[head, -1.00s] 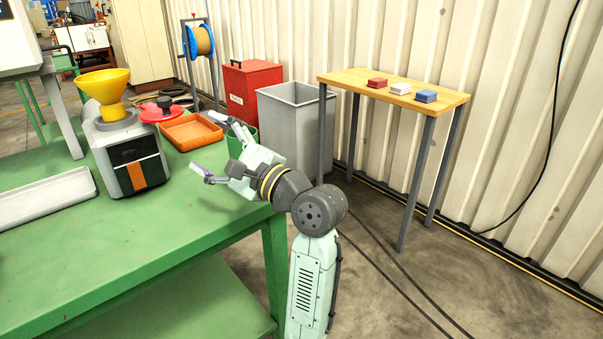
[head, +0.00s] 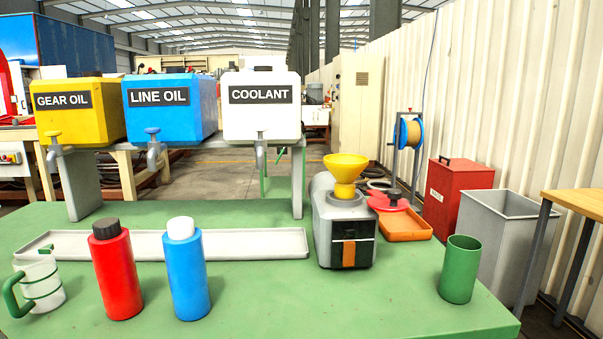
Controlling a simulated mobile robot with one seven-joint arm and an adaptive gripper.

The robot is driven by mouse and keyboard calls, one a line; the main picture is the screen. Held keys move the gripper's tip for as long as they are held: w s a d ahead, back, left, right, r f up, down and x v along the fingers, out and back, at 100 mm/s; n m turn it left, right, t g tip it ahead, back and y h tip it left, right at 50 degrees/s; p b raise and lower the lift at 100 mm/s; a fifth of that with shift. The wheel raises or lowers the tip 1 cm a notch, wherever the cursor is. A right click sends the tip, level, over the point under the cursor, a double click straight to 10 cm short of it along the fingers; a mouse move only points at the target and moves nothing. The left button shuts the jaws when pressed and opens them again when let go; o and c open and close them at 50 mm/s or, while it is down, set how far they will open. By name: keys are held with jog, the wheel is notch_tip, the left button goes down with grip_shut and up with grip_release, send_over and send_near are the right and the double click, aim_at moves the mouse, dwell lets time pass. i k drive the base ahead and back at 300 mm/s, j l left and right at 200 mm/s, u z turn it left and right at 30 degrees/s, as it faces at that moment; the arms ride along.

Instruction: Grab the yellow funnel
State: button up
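The yellow funnel (head: 346,172) stands upright, wide mouth up, on top of a grey machine (head: 344,228) with a black front and an orange stripe. The machine stands on the green table (head: 400,302), right of its middle. The funnel is fully visible and nothing touches it from above. My gripper is not in view now, so I cannot see its state.
A red bottle (head: 117,270), a blue bottle (head: 187,270), a mug (head: 38,285) and a green cup (head: 460,270) stand near the front. An orange tray (head: 405,227) and red lid-like item (head: 388,202) lie right of the machine. Labelled tanks (head: 262,105) stand behind.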

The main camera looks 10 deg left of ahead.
aim_at(345, 168)
jog(key=l+u, duration=0.15)
jog(key=u, duration=0.3)
jog(key=l+u, duration=0.2)
jog(key=u, duration=0.25)
jog(key=l+u, duration=0.15)
jog(key=u, duration=0.3)
jog(key=k+l+u, duration=0.2)
jog(key=l, duration=0.15)
jog(key=l+u, duration=0.2)
jog(key=l, duration=0.15)
jog(key=k+l+u, duration=0.2)
jog(key=k+l, duration=0.4)
jog(key=l, duration=0.25)
jog(key=i+u, duration=0.05)
